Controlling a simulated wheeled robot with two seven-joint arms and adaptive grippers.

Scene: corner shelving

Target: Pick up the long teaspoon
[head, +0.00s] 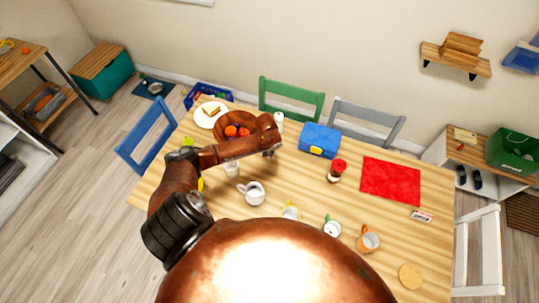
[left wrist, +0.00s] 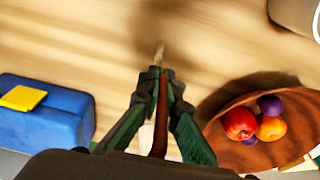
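My left gripper (left wrist: 158,75) points down over the wooden table, and its green fingers come close together at the tips. A slim brown piece (left wrist: 161,120) runs between the fingers, and a thin pale tip sticks out past them; this looks like the long teaspoon, with the fingers shut on it. The bowl of the spoon cannot be made out clearly. In the head view the left gripper (head: 268,152) is small and mostly hidden by my copper arm, between the fruit bowl and the blue lunch box. My right gripper is not in view.
A brown fruit bowl (left wrist: 222,135) lies right of the gripper in the wrist view, and a blue lunch box (left wrist: 45,112) lies left. On the table (head: 300,180) stand a white teapot (head: 253,192), a red-lidded jar (head: 337,171), several mugs and a red mat (head: 391,180).

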